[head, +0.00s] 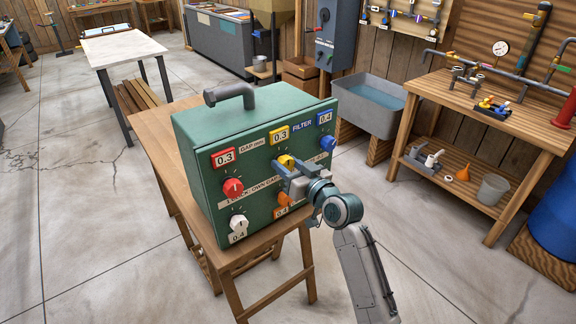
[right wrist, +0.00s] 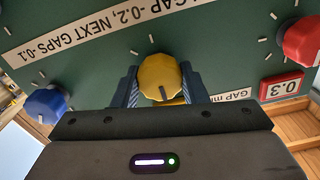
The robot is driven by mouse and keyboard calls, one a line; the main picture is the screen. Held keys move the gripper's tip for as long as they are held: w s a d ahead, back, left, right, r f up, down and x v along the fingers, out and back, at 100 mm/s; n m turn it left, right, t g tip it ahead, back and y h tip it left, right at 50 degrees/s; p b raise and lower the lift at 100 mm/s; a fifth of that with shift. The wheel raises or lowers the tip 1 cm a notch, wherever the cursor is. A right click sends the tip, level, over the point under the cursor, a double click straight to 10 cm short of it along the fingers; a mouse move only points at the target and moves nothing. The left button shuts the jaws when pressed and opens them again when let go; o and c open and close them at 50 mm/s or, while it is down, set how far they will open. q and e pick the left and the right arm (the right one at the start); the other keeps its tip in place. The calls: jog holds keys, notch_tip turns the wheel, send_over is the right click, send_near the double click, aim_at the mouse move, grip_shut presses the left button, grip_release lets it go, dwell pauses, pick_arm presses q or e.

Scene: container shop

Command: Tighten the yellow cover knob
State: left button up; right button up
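The yellow cover knob (head: 286,160) is on the front of a green box (head: 200,140), below a yellow 0.3 label (head: 279,135). My right gripper (head: 287,167) reaches it from the front right. In the right wrist view the yellow knob (right wrist: 160,75) lies between the two fingers of my right gripper (right wrist: 160,85), which appear to touch its sides. A dark pointer mark shows on the knob's lower edge there. The gripper partly hides the knob's surroundings in the head view. My left gripper is not in view.
A red knob (head: 233,188), white knob (head: 239,222), blue knob (head: 328,143) and orange knob (head: 285,199) sit around the yellow one. The box stands on a wooden table (head: 160,150). A water basin (head: 372,103) and a workbench (head: 485,105) stand to the right.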

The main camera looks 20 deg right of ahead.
jog(key=shift+r+m+p, duration=0.1)
jog(key=shift+m+p, duration=0.5)
jog(key=shift+m, duration=0.1)
jog(key=m+p, duration=0.2)
jog(key=m, duration=0.1)
jog(key=shift+m+p, duration=1.4)
jog(key=shift+m, duration=0.8)
jog(key=o, duration=1)
jog(key=b+v, duration=0.2)
jog(key=v, duration=0.9)
